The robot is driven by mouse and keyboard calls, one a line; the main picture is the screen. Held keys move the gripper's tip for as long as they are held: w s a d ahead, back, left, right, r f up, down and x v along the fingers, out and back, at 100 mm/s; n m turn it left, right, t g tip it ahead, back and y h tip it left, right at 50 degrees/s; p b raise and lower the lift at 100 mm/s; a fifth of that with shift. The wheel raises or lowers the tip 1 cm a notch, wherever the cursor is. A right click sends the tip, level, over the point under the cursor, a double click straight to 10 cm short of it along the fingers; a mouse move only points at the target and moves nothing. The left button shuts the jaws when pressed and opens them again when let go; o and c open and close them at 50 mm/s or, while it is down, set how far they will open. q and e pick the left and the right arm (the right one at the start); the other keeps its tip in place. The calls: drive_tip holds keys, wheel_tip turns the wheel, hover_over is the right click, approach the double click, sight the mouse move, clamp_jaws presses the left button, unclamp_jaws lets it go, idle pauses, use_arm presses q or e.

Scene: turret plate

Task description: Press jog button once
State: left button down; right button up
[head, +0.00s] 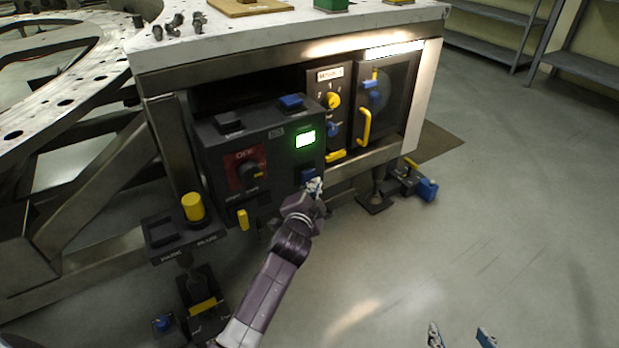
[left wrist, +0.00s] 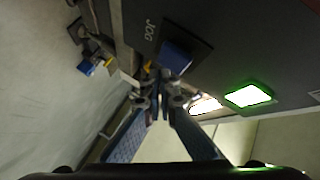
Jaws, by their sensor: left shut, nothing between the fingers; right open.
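The blue jog button (head: 307,174) is on the lower right of the dark control box's front (head: 222,150). In the left wrist view the blue jog button (left wrist: 176,56) sits on a dark plate beside the label "JOG". My left gripper (head: 316,184) is shut and empty, with its fingertips close to the button. In the left wrist view the left gripper's tips (left wrist: 160,84) are just below the button in the picture; I cannot tell whether they touch it. My right gripper (head: 461,338) is open and empty at the bottom edge, over the floor.
A green-lit display (head: 306,138) is above the button. A yellow handle (head: 364,128) is on the unit to the right. A pedestal with a yellow button (head: 193,206) stands at the left. The right floor is clear.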

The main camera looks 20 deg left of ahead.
use_arm(q)
drive_tip(key=shift+w+a, duration=0.2)
drive_tip(key=shift+a, duration=0.05)
use_arm(e)
drive_tip(key=shift+s+d+f+g+h, duration=0.2)
drive_tip(key=shift+s+f+g, duration=0.2)
drive_tip(key=shift+s+f, duration=0.15)
drive_tip(key=shift+s+d+f+g+h, duration=0.1)
drive_tip(key=shift+s+d+f+g, duration=0.1)
drive_tip(key=shift+s+f+g, duration=0.3)
